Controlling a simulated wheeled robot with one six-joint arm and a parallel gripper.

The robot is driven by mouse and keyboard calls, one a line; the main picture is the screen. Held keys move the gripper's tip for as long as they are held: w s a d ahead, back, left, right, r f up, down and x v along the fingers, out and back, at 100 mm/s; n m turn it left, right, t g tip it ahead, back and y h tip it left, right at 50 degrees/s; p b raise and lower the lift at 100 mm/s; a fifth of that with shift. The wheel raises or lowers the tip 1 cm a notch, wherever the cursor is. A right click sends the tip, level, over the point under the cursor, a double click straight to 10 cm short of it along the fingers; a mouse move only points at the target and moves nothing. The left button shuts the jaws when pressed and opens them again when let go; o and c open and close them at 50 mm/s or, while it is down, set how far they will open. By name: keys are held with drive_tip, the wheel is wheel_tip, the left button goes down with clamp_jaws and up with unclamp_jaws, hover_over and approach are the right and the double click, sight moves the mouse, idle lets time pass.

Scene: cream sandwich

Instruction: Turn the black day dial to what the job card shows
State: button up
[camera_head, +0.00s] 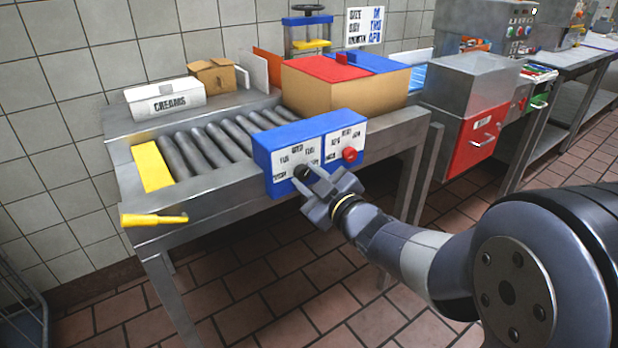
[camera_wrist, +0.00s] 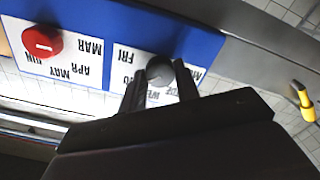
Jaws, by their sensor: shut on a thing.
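The blue control box (camera_head: 262,155) is on the front of the roller table, with two white dial plates. The black day dial (camera_head: 303,171) is on its left plate; in the wrist view the dial (camera_wrist: 159,70) sits between my two fingers. My gripper (camera_head: 308,182) is shut on it. Day names such as FRI ring the dial, partly covered by my fingers; I cannot make out where its mark points. The job card (camera_head: 365,27) on the wall appears to read size M, day THU, month APR.
A red month dial (camera_head: 350,154) is on the right plate, near my gripper; it shows in the wrist view (camera_wrist: 42,42) too. A yellow handle (camera_head: 153,219) sticks out at the table's left corner. A creams box (camera_head: 165,100) and a large carton (camera_head: 335,92) stand behind.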

drive_tip(key=o, duration=1)
drive_tip(key=shift+c, duration=0.2)
drive_tip(key=shift+d, duration=0.1)
drive_tip(key=p+v, duration=0.1)
drive_tip(key=v, duration=0.9)
drive_tip(key=shift+s+d+p, duration=0.2)
drive_tip(key=shift+s+p, duration=0.15)
drive_tip(key=shift+w, duration=0.1)
drive_tip(key=b+x, duration=0.1)
drive_tip(key=x, duration=1)
drive_tip(key=shift+b, duration=0.4)
